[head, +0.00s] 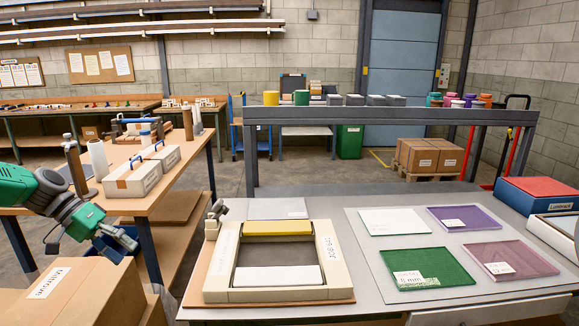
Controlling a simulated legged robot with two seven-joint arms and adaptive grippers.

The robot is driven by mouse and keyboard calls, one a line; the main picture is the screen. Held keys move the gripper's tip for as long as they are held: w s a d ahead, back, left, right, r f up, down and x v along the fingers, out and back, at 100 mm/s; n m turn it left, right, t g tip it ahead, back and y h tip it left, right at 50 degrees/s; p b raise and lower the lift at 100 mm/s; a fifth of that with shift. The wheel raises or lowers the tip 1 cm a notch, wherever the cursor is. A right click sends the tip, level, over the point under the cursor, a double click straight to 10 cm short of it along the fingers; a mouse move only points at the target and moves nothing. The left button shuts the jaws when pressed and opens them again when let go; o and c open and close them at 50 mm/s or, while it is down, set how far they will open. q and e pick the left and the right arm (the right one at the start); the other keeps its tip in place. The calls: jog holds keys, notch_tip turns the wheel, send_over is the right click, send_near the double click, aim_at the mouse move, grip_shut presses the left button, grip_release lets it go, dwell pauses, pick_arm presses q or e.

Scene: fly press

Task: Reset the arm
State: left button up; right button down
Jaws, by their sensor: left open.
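A cream rectangular frame device (327,258) lies on a brown board on the grey table. It has a yellow bar (278,228) at its back, a white bar (278,276) at its front and a dark opening between them. A small grey metal part (215,215) stands at its back left corner; I cannot tell whether this is the arm. My left gripper (122,245) is open and empty, left of the device and apart from it, above a cardboard box. My right gripper cannot be made out.
A cardboard box (75,290) stands below my left gripper. A wooden bench (190,150) with cartons is behind it. Coloured sheets, one green (432,268), lie on a mat to the right. A red-topped blue box (538,193) stands at the right edge. A grey rail (390,115) crosses behind.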

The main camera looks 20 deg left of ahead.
pick_arm(q)
jog(key=s+d+f+g+y+b, duration=0.1)
jog(key=s+d+f+y, duration=0.15)
jog(key=d+f, duration=0.6)
jog(key=s+d+f+g+y+b, duration=0.1)
jog(key=s+d+f+y, duration=0.15)
jog(key=d+f, duration=0.65)
jog(key=s+d+f+y, duration=0.1)
jog(key=s+d+f, duration=0.1)
jog(key=s, duration=0.6)
jog(key=s+d+f+m+y+b, duration=0.1)
jog(key=s+d+f, duration=0.1)
jog(key=s+f, duration=0.3)
jog(key=s+d+f+y+b, duration=0.1)
jog(key=s+d+f, duration=0.2)
jog(key=s, duration=0.8)
jog(key=shift+s+f+m, duration=0.2)
jog(key=shift+f+m, duration=0.1)
jog(key=shift+f, duration=0.15)
jog(key=shift+a+f, duration=0.1)
jog(key=shift+a, duration=0.1)
jog(key=shift+d, duration=0.1)
